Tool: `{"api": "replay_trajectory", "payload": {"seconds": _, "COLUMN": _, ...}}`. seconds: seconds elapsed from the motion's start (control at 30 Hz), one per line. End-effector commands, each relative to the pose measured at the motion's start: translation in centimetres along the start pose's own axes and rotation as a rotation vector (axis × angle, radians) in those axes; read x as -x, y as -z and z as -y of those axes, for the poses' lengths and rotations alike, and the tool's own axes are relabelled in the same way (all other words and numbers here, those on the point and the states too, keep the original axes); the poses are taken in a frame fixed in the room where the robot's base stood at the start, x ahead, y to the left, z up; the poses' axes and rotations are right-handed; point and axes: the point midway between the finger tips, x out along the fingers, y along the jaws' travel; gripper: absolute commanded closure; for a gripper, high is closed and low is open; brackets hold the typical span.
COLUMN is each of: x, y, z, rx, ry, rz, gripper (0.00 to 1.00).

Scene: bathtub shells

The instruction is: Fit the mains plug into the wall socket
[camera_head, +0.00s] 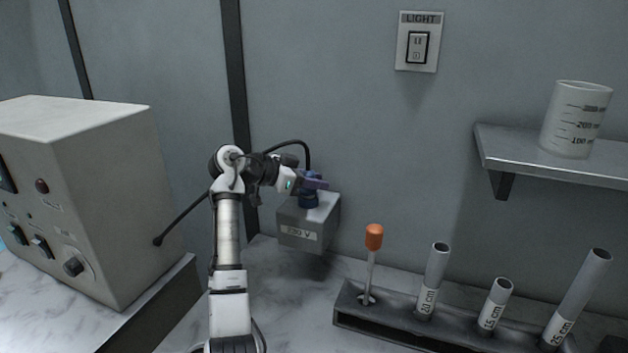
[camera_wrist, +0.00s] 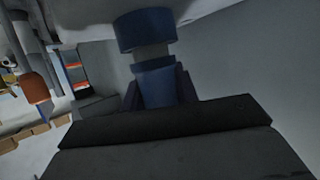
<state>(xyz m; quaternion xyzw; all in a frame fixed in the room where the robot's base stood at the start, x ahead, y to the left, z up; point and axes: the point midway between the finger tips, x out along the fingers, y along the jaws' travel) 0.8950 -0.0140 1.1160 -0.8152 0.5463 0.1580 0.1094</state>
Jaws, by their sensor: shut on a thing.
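The mains plug (camera_wrist: 158,82) is a blue cylinder, held between the fingers of my gripper (camera_wrist: 160,92). A grey band and a wider blue collar (camera_wrist: 145,30) lie beyond it, in line with it, in the wrist view. The collar meets a pale surface. In the head view my gripper (camera_head: 308,184) is over the top of the grey socket box (camera_head: 318,228), labelled 230 V, on the wall. Blue (camera_head: 308,200) shows between the gripper and the box top. How deep the plug sits in the socket cannot be told.
A black cable (camera_head: 293,144) arches over the gripper. A beige cabinet (camera_head: 120,190) stands left. A rack (camera_head: 350,310) with an orange-handled tool (camera_head: 374,238) and grey tubes (camera_head: 435,268) stands right. A shelf (camera_head: 500,150) with a beaker (camera_head: 575,120) and a light switch (camera_head: 417,45) are on the wall.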

Motion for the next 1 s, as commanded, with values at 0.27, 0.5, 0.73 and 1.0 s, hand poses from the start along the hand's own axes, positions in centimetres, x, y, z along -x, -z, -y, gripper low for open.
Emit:
{"api": "replay_trajectory", "payload": {"seconds": 0.27, "x": -0.4, "y": -0.9, "z": 0.0, "rx": 0.004, "ry": -0.003, "rz": 0.005, "gripper": 0.94}}
{"api": "replay_trajectory", "payload": {"seconds": 0.5, "x": -0.3, "y": -0.8, "z": 0.0, "rx": 0.003, "ry": -0.003, "rz": 0.004, "gripper": 0.45}}
{"api": "replay_trajectory", "payload": {"seconds": 0.73, "x": -0.3, "y": -0.8, "z": 0.0, "rx": 0.003, "ry": -0.002, "rz": 0.004, "gripper": 0.45}}
{"api": "replay_trajectory", "payload": {"seconds": 1.0, "x": 2.9, "y": -1.0, "z": 0.0, "rx": 0.002, "ry": 0.001, "rz": 0.002, "gripper": 0.45}}
